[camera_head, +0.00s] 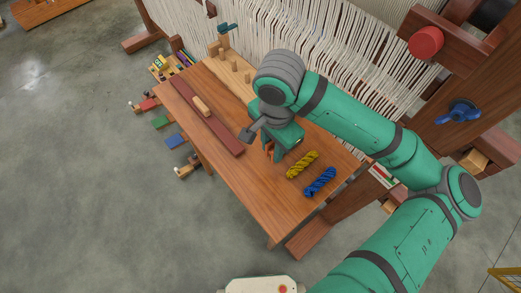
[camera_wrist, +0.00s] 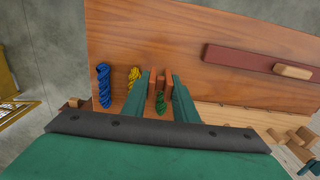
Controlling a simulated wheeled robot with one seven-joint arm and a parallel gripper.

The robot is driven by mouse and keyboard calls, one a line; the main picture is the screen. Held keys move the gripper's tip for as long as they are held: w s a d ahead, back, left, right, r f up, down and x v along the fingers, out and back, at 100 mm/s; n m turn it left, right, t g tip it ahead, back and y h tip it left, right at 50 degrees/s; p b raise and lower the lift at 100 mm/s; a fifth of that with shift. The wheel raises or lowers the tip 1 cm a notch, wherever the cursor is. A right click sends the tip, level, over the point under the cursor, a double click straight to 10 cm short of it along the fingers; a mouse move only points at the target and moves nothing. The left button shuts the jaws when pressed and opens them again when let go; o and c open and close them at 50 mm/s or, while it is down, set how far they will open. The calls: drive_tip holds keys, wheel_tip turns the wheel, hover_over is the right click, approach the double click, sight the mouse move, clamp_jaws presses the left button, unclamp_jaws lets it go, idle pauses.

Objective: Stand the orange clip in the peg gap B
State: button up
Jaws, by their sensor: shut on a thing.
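My gripper (camera_head: 273,153) is low over the near part of the wooden table. In the wrist view, my gripper (camera_wrist: 160,88) has its two green fingers around an orange-brown piece, the orange clip (camera_wrist: 161,79). The clip also shows as a small orange-brown patch (camera_head: 269,147) in the head view, partly hidden by my gripper. A light wood board with upright pegs (camera_head: 234,67) is at the table's far end. Its gap letters are not readable, so I cannot tell which gap is B.
A yellow skein (camera_head: 302,165) and a blue skein (camera_head: 319,182) lie right of my gripper. A green skein (camera_wrist: 160,103) shows between the fingers in the wrist view. A dark red bar (camera_head: 222,134) with a pale wood block (camera_head: 202,106) runs along the table's left side.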

hover_over(262, 161)
drive_tip(key=f, duration=0.4)
drive_tip(key=shift+s+f, duration=0.2)
drive_tip(key=shift+f, duration=0.05)
drive_tip(key=shift+w+f, duration=0.1)
drive_tip(key=shift+f, duration=1.55)
drive_tip(key=o, duration=1)
drive_tip(key=shift+w+f, duration=0.1)
drive_tip(key=shift+o, duration=0.2)
drive_tip(key=shift+o, duration=0.3)
wheel_tip(262, 161, up, 12)
drive_tip(key=shift+f, duration=6.7)
